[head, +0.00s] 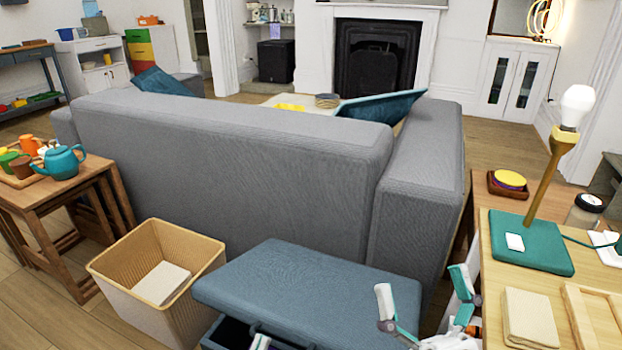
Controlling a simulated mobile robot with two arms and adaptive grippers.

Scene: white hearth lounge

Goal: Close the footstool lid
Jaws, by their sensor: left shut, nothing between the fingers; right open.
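The footstool at the bottom centre has a blue-grey padded lid (300,290). The lid sits raised above the dark blue footstool body (222,334), with an open gap along its front left side. My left gripper (260,342) shows only as a small tip at the bottom edge, by the gap under the lid's front edge. It is shut with nothing in it. My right gripper (421,281) is open and empty at the lid's right end, its fingers spread apart. The lid's lower right part is partly hidden behind it. Whether either gripper touches the lid is unclear.
A grey sofa (230,160) stands directly behind the footstool. A woven basket (135,283) holding a pale item is on the left. A wooden table (505,258) with a teal-based lamp (535,242) is close on the right. Nesting tables (75,195) stand at far left.

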